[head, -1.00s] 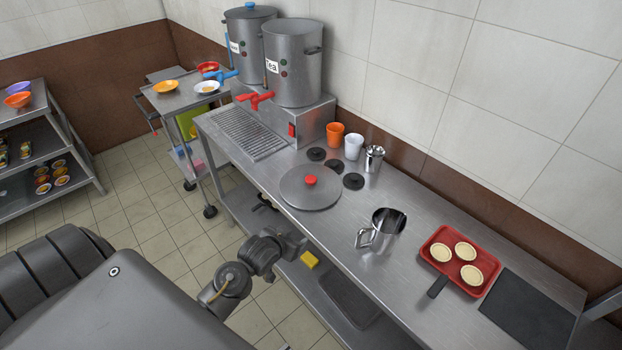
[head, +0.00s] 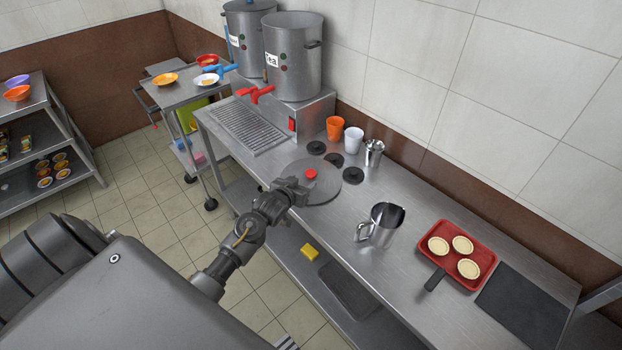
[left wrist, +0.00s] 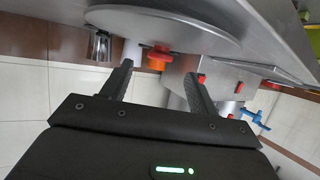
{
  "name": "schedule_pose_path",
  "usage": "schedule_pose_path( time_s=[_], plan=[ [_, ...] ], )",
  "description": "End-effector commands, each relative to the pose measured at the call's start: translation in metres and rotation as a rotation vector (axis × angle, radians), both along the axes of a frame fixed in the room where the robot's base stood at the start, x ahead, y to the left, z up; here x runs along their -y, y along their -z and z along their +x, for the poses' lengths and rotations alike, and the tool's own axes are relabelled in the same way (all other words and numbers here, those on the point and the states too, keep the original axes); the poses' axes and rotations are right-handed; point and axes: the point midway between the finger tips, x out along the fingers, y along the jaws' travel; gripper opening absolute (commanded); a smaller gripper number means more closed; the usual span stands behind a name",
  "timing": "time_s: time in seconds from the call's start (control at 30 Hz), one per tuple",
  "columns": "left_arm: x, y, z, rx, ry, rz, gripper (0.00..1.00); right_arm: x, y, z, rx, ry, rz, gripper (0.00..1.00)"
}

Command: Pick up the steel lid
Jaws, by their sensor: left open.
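The steel lid (head: 325,192) is a flat round disc with a red knob (head: 310,174), lying on the steel counter. My left gripper (head: 297,188) is open and empty at the lid's near left edge, close to the knob. In the left wrist view the lid (left wrist: 170,22) fills the top. The red knob (left wrist: 162,47) shows beyond my two spread fingers (left wrist: 158,85), roughly in line with the gap between them. I cannot tell the exact height of the fingers over the lid. My right gripper is not in view.
Black discs (head: 353,176), an orange cup (head: 334,127) and a white cup (head: 353,140) stand behind the lid. A steel pitcher (head: 382,226) is to its right. Two stockpots (head: 292,62) with red and blue taps stand on a raised base behind left. A red tray (head: 478,247) holds pastries farther right.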

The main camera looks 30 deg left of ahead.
Motion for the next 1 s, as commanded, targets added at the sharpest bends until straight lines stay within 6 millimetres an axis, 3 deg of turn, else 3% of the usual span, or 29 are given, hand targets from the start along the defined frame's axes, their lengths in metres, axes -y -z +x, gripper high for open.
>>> schedule_pose_path(
  time_s=[0.27, 0.5, 0.7, 1.0],
  plan=[
    [-0.001, 0.002, 0.008, -0.001, 0.0, 0.001, 0.6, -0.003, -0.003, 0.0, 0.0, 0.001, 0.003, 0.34],
    [-0.005, 0.008, 0.035, -0.002, -0.001, 0.0, 0.6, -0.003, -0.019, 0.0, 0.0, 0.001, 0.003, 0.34],
    [-0.007, 0.018, 0.052, -0.001, 0.0, 0.0, 0.6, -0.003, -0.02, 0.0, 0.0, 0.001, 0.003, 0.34],
    [-0.007, 0.02, 0.055, -0.001, 0.0, 0.001, 0.6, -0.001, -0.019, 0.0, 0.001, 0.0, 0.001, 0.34]
  ],
)
